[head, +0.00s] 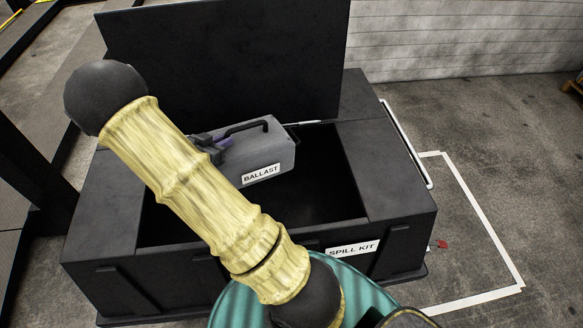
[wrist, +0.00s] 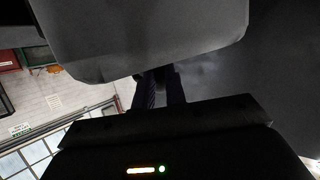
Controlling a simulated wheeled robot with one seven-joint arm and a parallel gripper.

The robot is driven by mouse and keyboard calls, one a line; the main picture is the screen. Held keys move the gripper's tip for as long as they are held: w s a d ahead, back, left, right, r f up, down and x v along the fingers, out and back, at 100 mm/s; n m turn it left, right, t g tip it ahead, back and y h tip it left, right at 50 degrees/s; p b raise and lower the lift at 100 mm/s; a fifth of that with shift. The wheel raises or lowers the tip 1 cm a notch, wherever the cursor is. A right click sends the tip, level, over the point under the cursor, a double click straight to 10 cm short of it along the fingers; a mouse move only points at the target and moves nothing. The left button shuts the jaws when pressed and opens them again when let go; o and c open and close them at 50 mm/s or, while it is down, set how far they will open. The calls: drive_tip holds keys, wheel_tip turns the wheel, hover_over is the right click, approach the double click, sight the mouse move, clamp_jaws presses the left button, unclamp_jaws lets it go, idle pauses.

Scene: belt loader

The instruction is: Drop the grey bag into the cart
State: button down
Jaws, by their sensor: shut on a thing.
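The grey bag (head: 262,160), with a dark handle and a "BALLAST" label, is at the open mouth of a black box (head: 405,215) labelled "SPILL KIT". This is the only open container I see, and I see no wheels on it. My gripper (head: 212,147) is shut on the bag's left end, partly hidden behind my yellow arm. How far the bag is above the box floor is hard to tell. In the wrist view the bag (wrist: 140,28) fills the top, and the dark fingers (wrist: 158,92) reach up to it.
The box's raised black lid (head: 225,55) stands upright behind the opening. A metal rail (head: 407,145) runs along its right side. A dark post (head: 30,150) stands at left.

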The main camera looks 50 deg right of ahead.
drive_tip(key=shift+f+b, duration=1.95)
drive_tip(key=shift+f, duration=0.4)
drive_tip(key=c, duration=1.4)
unclamp_jaws()
drive_tip(key=shift+o, duration=0.2)
drive_tip(key=b+v, duration=0.4)
drive_tip(key=v, duration=1.3)
drive_tip(key=shift+a, duration=0.25)
